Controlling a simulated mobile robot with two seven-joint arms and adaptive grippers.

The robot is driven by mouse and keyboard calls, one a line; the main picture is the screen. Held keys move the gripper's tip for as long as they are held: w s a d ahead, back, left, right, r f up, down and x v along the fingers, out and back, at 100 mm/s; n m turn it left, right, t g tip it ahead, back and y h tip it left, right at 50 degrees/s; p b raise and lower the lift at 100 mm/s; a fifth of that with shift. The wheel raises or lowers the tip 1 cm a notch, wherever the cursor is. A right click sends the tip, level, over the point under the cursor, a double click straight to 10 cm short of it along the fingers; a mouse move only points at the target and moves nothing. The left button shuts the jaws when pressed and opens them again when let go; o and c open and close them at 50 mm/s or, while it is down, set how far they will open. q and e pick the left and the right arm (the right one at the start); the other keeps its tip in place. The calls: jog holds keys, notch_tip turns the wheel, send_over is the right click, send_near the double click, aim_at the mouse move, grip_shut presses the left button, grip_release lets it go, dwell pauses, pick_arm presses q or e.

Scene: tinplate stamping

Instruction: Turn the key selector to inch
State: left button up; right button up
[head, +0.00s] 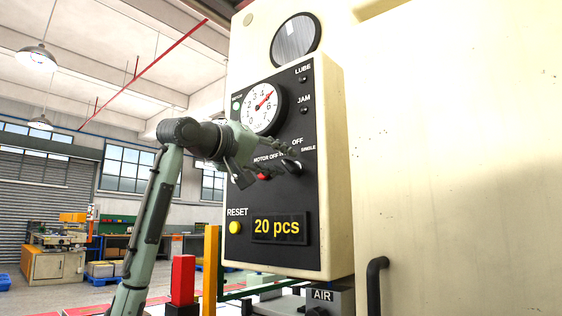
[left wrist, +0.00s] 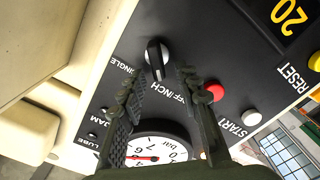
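The key selector (left wrist: 155,58) is a dark knob with a light streak on the black control panel (head: 282,205). In the wrist view, the "SINGLE" label is on its left and the "INCH" label is on its lower right. Which label the knob points at I cannot tell for sure. My left gripper (head: 279,160) is in front of the panel at the selector. In the wrist view its two fingers (left wrist: 163,74) are apart, with the knob just beyond and between their tips; no contact is visible. My right gripper is not in view.
A round pressure gauge (head: 263,108) sits above the selector. A red button (left wrist: 215,91) and a white start button (left wrist: 251,117) are beside it. A yellow reset button (head: 235,227) and the "20 pcs" display (head: 279,228) are lower. The cream machine body (head: 450,150) fills the right side.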

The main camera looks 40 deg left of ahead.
pick_arm(q)
jog(key=s, duration=1.1)
jog(key=shift+a, duration=0.45)
jog(key=shift+s, duration=0.1)
